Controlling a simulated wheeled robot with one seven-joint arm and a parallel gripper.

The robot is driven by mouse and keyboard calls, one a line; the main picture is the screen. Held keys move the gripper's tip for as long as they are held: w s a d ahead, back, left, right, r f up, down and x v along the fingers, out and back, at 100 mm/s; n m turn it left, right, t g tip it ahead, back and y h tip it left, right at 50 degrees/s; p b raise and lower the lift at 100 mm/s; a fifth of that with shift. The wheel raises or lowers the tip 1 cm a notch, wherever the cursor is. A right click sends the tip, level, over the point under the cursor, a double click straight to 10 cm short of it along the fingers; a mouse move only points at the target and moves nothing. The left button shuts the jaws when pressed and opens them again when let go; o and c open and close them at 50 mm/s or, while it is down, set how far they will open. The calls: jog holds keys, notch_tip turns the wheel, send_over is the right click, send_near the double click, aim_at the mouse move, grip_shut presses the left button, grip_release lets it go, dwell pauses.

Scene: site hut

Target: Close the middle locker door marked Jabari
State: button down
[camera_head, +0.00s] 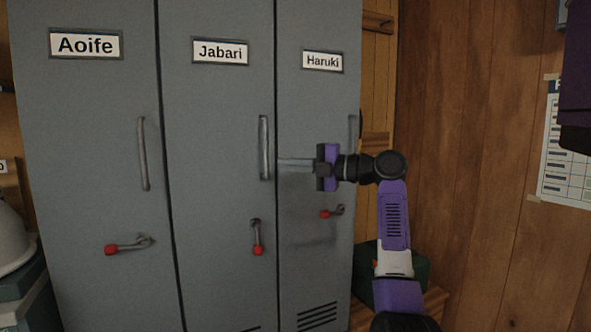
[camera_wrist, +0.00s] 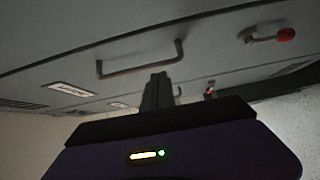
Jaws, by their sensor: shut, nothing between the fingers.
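The grey middle locker door (camera_head: 215,140) bears the label Jabari (camera_head: 220,51). In the head view it looks about level with its neighbours; I cannot tell whether a small gap remains. Its upright bar handle (camera_head: 264,148) is near its right edge. The red-tipped latch lever (camera_head: 257,238) below points down. My gripper (camera_head: 281,163) is shut and empty, its fingertips just right of this handle in the picture, in front of the seam with the Haruki door; contact is unclear. In the wrist view, a handle (camera_wrist: 140,66) and a red-tipped lever (camera_wrist: 268,35) appear beyond my gripper (camera_wrist: 158,78).
The Aoife door (camera_head: 85,200) on the left and the Haruki door (camera_head: 318,110) on the right look shut, their levers pointing left. A wooden wall (camera_head: 465,150) with a posted sheet (camera_head: 570,150) is at right. A white helmet (camera_head: 12,240) is at far left.

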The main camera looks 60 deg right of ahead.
jog(key=s+d, duration=0.6)
jog(key=d, duration=0.2)
jog(key=shift+s+p, duration=0.2)
jog(key=shift+p, duration=0.25)
